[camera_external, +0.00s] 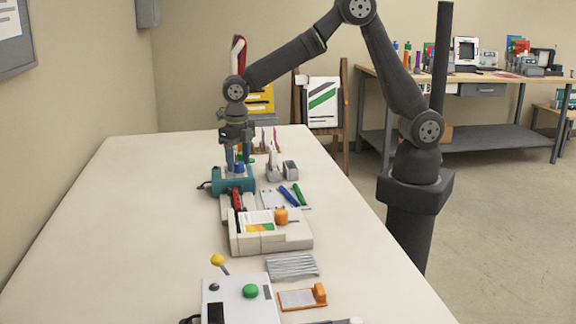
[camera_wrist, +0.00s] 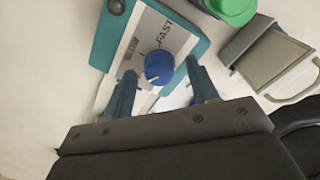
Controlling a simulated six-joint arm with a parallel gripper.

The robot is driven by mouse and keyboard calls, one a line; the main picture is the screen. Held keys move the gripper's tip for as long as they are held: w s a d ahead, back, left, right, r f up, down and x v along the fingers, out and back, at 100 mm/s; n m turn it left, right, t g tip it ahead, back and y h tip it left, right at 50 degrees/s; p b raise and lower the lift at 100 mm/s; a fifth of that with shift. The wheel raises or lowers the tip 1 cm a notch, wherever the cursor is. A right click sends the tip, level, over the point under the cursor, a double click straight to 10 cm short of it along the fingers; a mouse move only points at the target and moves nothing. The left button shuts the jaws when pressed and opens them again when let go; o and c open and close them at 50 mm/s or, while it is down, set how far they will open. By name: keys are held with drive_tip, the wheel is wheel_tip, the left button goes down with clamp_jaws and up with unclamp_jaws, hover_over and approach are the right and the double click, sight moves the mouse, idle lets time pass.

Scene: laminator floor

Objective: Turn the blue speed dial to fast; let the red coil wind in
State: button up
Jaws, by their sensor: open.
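The blue speed dial (camera_wrist: 158,66) sits on the pale face of a teal-sided unit (camera_wrist: 108,38). The word FAST is printed above it, with a fainter label to its left. A pale mark shows on the dial's lower side; where it points is hard to tell. In the external view the dial (camera_external: 239,169) is on the teal unit (camera_external: 220,182), under my gripper (camera_external: 237,160). My gripper points down, open, with one finger on either side of the dial; I cannot tell whether they touch it. The red coil (camera_external: 237,200) appears just in front of the teal unit.
A cream machine with an orange knob (camera_external: 281,215) stands nearer the camera. A white control box with a green button (camera_external: 250,291) and yellow-tipped lever (camera_external: 217,260) is at the front. Pens (camera_external: 288,196) and a grey holder (camera_external: 290,170) lie right. The table's left side is clear.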

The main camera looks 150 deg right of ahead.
drive_tip(key=c, duration=1)
